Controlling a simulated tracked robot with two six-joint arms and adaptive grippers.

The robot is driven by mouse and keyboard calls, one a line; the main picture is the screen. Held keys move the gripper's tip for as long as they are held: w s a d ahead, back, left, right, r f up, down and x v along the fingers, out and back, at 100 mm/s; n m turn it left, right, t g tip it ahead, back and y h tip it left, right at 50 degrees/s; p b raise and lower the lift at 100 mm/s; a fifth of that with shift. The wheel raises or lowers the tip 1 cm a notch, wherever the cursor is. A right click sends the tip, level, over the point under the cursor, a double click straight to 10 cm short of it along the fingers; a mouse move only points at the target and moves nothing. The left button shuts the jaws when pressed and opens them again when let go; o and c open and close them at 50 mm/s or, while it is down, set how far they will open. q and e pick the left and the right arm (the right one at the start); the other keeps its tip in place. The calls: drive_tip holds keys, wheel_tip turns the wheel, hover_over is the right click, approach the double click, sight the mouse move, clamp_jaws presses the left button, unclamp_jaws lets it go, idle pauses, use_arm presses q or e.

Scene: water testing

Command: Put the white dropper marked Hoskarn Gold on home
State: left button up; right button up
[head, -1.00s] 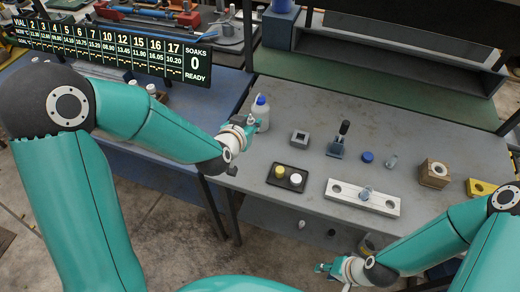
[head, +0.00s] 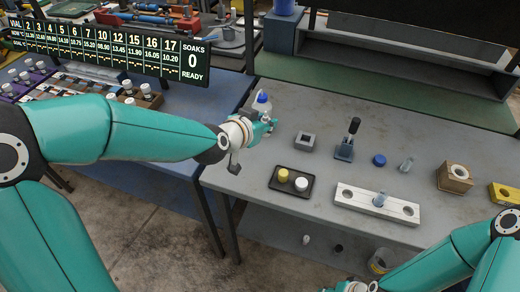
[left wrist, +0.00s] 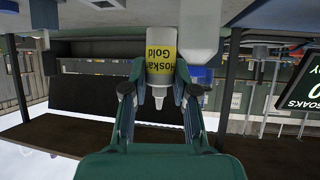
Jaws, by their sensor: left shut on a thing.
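My left gripper (head: 268,124) is at the left edge of the grey table. In the left wrist view the gripper (left wrist: 160,100) is shut on the white dropper (left wrist: 162,73), whose yellow label reads Hoskarn Gold. Its narrow tip points down in that picture, which shows the room upside down. In the head view the dropper is hard to make out at the fingers. A white bottle with a blue cap (head: 262,99) stands just behind the gripper, partly hidden. No place marked home can be made out. My right gripper (head: 335,289) is cut off by the bottom edge.
A black tray (head: 273,187) holds a yellow and a white round piece. Vial racks (head: 80,91) stand left.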

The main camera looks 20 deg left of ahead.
use_arm(q)
wheel_tip(320, 180, down, 7)
drive_tip(key=shift+f+b, duration=0.2)
drive_tip(key=shift+b, duration=0.2)
drive_tip(key=shift+o, duration=0.9)
drive_tip(key=o, duration=0.4)
drive_tip(key=shift+o, duration=0.2)
drive_tip(key=shift+r, duration=0.1)
drive_tip(key=v, duration=1.2)
